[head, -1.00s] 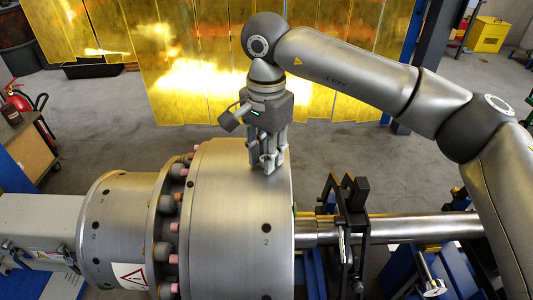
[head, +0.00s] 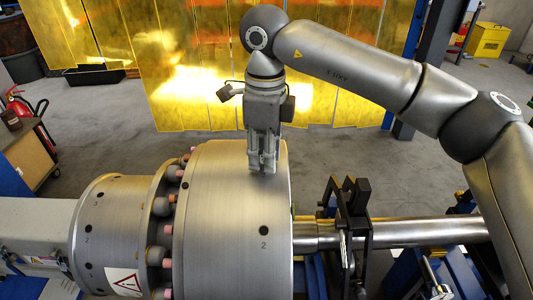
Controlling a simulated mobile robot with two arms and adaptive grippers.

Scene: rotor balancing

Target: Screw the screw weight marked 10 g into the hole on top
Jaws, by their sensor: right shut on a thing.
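The rotor's large steel drum (head: 225,215) lies horizontally in the middle of the head view, with dark holes on its surface and a "2" below one hole. My right gripper (head: 262,168) points straight down onto the top of the drum near its right end. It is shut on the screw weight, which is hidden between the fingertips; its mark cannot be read. The hole on top is also hidden under the fingers. My left gripper is not in view.
A smaller drum (head: 112,225) and a ring of bolts adjoin at left. A shaft (head: 425,229) runs right through a black stand (head: 352,200). Yellow curtains (head: 190,70) hang behind. A fire extinguisher (head: 22,105) stands far left. Floor behind the drum is clear.

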